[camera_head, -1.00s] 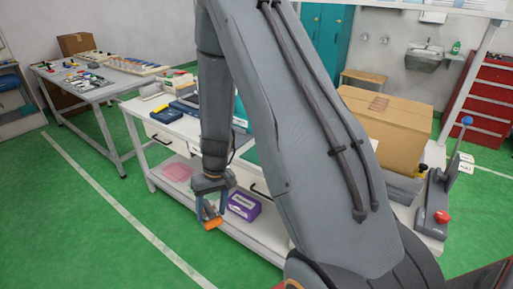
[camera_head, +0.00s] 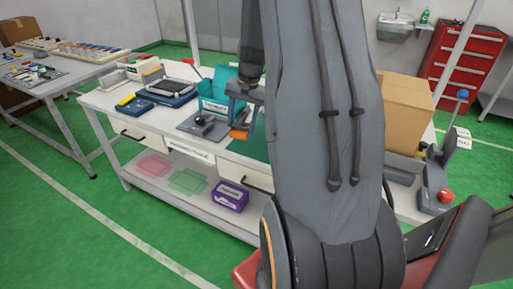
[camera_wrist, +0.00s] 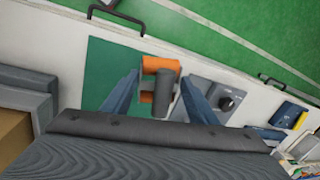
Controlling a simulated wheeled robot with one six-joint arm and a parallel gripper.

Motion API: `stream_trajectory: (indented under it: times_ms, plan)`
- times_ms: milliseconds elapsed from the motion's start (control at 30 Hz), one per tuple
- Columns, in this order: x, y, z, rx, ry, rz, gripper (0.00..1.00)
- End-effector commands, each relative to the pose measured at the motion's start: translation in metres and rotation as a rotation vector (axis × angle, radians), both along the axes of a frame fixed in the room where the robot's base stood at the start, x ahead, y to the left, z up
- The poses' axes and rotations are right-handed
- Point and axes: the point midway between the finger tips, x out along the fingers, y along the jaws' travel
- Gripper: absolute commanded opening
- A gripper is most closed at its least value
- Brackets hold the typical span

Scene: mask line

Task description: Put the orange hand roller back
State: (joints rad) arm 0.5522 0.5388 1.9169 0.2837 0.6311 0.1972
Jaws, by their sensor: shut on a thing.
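The orange hand roller (camera_head: 240,133) is in my gripper (camera_head: 246,112), above the front part of the white workbench (camera_head: 150,117). In the wrist view the roller (camera_wrist: 160,65) shows an orange part and a dark grey cylinder between the two blue-grey fingers of my gripper (camera_wrist: 167,92). Below it lies a green mat (camera_wrist: 104,65) on the bench top. In the head view my arm hides much of the mat and the bench to its right.
A grey device with a black knob (camera_head: 204,124) and a teal holder (camera_head: 215,104) stand just left of my gripper. A large cardboard box (camera_head: 405,105) and a lever press (camera_head: 437,175) are at the right. A purple box (camera_head: 230,196) lies on the lower shelf.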

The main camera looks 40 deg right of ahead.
Motion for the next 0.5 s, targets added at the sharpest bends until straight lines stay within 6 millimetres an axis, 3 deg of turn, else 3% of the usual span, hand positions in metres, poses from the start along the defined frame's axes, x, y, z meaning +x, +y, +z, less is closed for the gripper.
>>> stream_trajectory:
  times_ms: [33,100,233,333,500]
  plan:
    - [-0.005,-0.019,0.009,-0.003,-0.001,-0.061,0.32]
    - [-0.01,-0.036,0.019,-0.005,0.001,-0.124,0.32]
    - [-0.017,-0.052,0.027,-0.006,0.005,-0.191,0.32]
    - [-0.019,-0.055,0.019,-0.004,0.009,-0.207,0.32]
    - [-0.02,-0.055,-0.01,-0.003,0.009,-0.207,0.32]
